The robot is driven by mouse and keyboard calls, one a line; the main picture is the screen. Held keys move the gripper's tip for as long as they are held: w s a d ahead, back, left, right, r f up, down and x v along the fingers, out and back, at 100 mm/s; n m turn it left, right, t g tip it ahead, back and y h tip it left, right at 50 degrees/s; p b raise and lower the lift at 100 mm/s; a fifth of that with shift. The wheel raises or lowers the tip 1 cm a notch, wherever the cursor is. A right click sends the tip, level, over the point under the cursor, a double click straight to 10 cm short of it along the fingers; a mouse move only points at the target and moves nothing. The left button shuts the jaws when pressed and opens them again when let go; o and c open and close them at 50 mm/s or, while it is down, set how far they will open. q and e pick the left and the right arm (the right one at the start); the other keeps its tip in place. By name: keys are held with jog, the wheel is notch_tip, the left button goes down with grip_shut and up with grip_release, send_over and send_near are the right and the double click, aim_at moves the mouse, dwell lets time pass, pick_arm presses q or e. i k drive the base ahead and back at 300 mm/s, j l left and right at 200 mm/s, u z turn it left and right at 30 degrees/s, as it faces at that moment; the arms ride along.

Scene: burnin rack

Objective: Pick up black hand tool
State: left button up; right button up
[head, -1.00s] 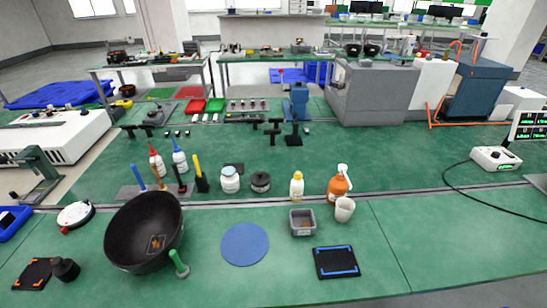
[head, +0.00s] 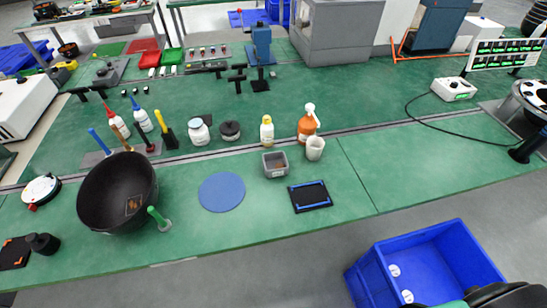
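Several dark tools could be the black hand tool, and I cannot tell which one is meant. Black T-shaped tools stand at the back of the green bench, one near the middle (head: 238,84) and one at the left (head: 80,93). A black-handled tool (head: 146,141) stands upright among other tools at the left of the bench, beside a yellow-handled one (head: 162,122). No gripper fingers show. A dark rounded shape at the bottom right edge may be part of my arm.
A black bowl (head: 105,190), a blue round mat (head: 222,192), a grey bin (head: 275,164) and a blue-edged black tray (head: 310,197) are near the bench's front. Bottles stand behind them. A blue crate (head: 372,272) stands below the bench at right.

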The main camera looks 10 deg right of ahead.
aim_at(149, 147)
jog(key=j+u, duration=0.1)
jog(key=u, duration=1)
